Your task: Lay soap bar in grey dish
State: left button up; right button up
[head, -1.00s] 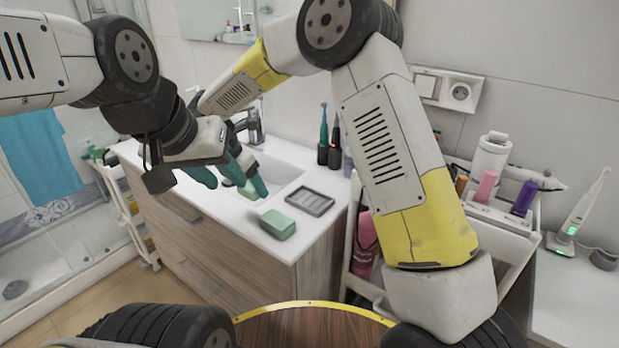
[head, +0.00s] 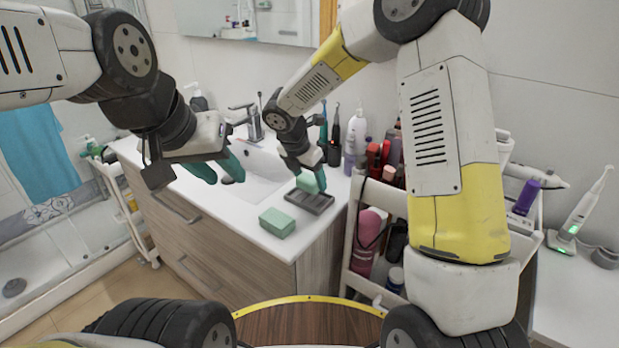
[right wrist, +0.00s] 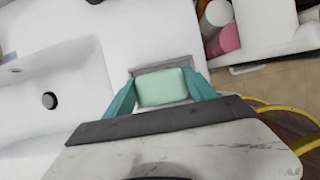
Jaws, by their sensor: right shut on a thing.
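A pale green soap bar (head: 306,183) is between the teal fingers of my right gripper (head: 311,182), which is shut on it. It also shows in the right wrist view (right wrist: 162,87), gripped from both sides. The grey dish (head: 312,204) lies on the white counter under the bar. In the right wrist view the dish's rim (right wrist: 165,64) shows beyond the bar. I cannot tell whether the bar touches the dish. My left gripper (head: 218,171) is open and empty, above the counter left of the dish.
A second green block (head: 277,222) sits on the counter's front edge. The sink (head: 255,172) is behind it. Dark toothbrush holders (head: 334,150) and bottles stand behind the dish. A cart (head: 372,190) with bottles is to the right.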

aim_at(310, 189)
jog(key=shift+f, duration=1.75)
jog(key=o, duration=1.2)
jog(key=shift+f, duration=0.1)
jog(key=shift+c, duration=0.2)
